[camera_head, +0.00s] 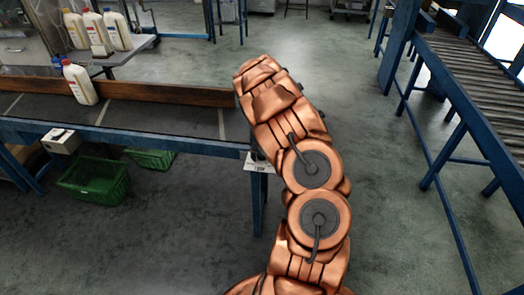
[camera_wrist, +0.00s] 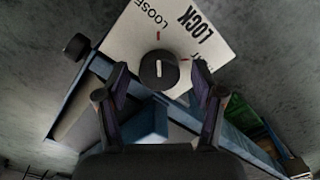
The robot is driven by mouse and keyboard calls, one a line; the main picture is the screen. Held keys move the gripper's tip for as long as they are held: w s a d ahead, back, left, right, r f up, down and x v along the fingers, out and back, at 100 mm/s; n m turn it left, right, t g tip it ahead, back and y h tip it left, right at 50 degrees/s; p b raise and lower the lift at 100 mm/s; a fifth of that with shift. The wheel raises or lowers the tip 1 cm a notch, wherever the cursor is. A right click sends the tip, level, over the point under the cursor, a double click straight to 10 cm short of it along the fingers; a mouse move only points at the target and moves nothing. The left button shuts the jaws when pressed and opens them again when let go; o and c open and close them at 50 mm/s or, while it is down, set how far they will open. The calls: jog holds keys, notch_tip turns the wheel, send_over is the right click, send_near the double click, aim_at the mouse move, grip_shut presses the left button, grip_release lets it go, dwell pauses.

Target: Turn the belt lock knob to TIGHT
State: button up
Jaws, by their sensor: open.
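The belt lock knob (camera_wrist: 158,78) is a round black knob with a white line on its face, in the wrist view. It sits on a white label plate (camera_wrist: 205,37) reading LOOSE and LOCK; another word is mostly hidden by the right finger. The white line runs toward a red tick on the LOOSE side. My gripper (camera_wrist: 159,67) is open, with one finger on each side of the knob and visible gaps to it. In the head view, part of the white plate (camera_head: 252,167) shows at the belt's end, and my arm hides the knob.
The dark conveyor belt (camera_head: 165,117) on a blue frame extends left, with a white bottle (camera_head: 80,84) on it. Green crates (camera_head: 95,181) stand below on the floor. A roller conveyor (camera_head: 470,80) stands at right. The floor between is clear.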

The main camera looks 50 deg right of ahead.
jog(key=c, duration=1.1)
jog(key=shift+c, duration=0.2)
